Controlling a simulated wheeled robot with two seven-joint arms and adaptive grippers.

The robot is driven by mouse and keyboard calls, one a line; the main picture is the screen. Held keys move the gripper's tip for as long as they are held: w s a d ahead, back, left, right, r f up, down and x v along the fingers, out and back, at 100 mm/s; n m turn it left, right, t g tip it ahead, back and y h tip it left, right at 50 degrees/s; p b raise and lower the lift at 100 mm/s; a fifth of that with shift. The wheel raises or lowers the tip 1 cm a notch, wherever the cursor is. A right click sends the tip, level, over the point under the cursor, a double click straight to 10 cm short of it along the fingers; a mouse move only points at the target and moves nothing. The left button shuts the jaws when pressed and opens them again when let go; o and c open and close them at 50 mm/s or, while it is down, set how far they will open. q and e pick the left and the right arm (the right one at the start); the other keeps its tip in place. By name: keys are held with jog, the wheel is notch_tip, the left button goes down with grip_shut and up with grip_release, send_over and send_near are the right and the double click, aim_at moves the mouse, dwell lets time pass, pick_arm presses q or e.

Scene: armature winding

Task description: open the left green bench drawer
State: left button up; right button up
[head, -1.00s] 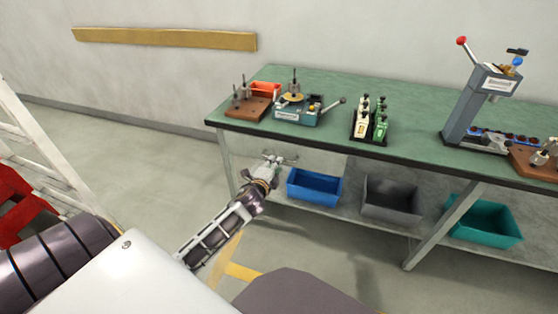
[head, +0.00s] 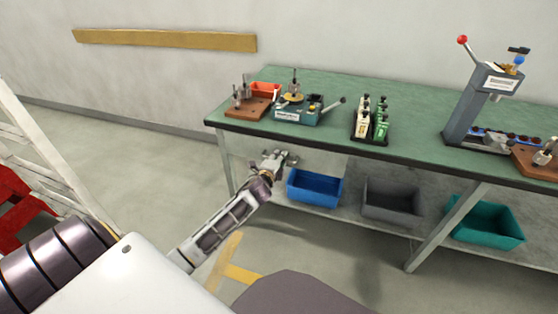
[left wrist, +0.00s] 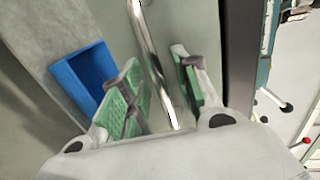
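The green-topped bench (head: 335,130) stands against the wall. A pale grey front (left wrist: 195,20), apparently the left drawer's, lies beneath its dark edge in the left wrist view. A shiny metal bar handle (left wrist: 146,35) runs along this front. My left gripper (head: 284,158) is under the bench's front left edge in the head view. In the left wrist view the green-padded fingers of the left gripper (left wrist: 156,60) are apart, one on each side of the bar. A gap shows beside the bar; contact cannot be told. My right gripper is not in view.
A blue bin (head: 315,188), a grey bin (head: 391,200) and a teal bin (head: 484,222) sit on the lower shelf (head: 350,207). A bench leg (head: 447,228) stands between the grey and teal bins. Fixtures stand on the bench top.

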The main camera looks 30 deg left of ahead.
pick_arm(q)
grip_shut()
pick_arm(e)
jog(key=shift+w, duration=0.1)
pick_arm(q)
jog(key=shift+s+f, duration=0.1)
dwell(0.4)
